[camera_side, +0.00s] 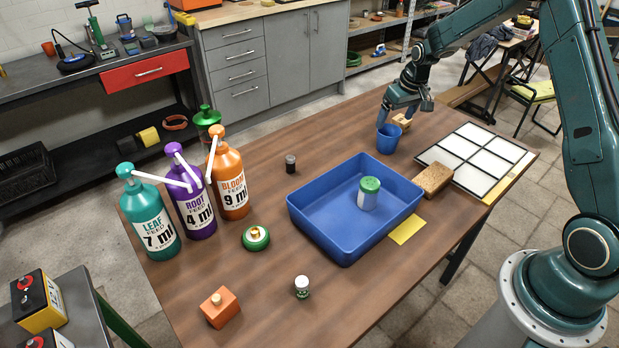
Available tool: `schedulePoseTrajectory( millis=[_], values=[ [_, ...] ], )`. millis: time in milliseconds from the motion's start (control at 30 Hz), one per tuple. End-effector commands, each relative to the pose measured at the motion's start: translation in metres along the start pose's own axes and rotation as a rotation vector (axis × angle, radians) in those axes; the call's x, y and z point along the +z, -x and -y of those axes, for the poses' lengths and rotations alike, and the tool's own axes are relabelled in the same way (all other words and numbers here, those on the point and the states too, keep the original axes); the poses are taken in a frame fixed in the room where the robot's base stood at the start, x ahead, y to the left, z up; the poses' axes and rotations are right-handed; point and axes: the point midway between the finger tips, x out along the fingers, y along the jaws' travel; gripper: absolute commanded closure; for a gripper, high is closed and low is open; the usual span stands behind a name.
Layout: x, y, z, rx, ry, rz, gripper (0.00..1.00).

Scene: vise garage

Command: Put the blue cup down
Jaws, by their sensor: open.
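The blue cup (388,139) stands upright on the brown table, behind the right end of the blue tray. My gripper (396,112) is right above the cup, pointing down, with its fingers at the cup's rim. The jaws are open. Whether a finger touches the rim or reaches inside the cup, I cannot tell. Part of the rim is hidden by the fingers.
The blue tray (300,214) holds a green-lidded jar (368,193). A wooden block (433,179) and a white-panelled board (476,157) lie to the right. Pump bottles (187,190) stand at left. A small wooden piece (402,122) sits just behind the cup.

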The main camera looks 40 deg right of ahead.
Motion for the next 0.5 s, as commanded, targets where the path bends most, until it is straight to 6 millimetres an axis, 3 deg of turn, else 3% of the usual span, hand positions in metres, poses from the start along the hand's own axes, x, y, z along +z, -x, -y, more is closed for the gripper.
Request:
schedulePoseTrajectory(
  millis=[200,500],
  values=[
    [0.0,0.029,0.0,0.0,0.0,-0.001,0.15],
    [0.001,0.042,0.0,0.0,-0.001,0.002,0.15]
  ],
)
